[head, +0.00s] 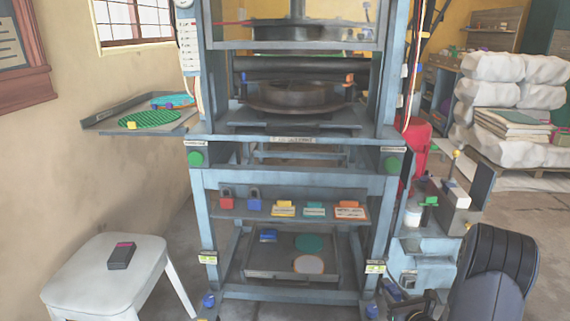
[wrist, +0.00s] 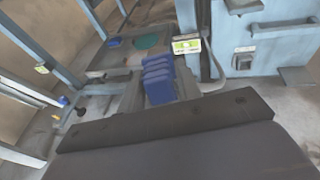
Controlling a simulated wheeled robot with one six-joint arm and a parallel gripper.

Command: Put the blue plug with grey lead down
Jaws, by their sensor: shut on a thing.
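The blue plug (wrist: 158,82) shows in the wrist view as a ribbed blue block between the fingers of my gripper (wrist: 160,92). My gripper is shut on it and holds it in front of the press's lower right side. In the head view a small blue piece (head: 393,290) shows by my dark gripper at the bottom right, most of it hidden. I cannot clearly make out the grey lead.
The blue-grey press (head: 291,181) stands in the middle, with padlocks and tags on its shelf. A low tray (head: 300,276) holds a blue item and discs. A white stool (head: 75,277) at left bears a dark box. A side cabinet (head: 425,250) stands right of the press.

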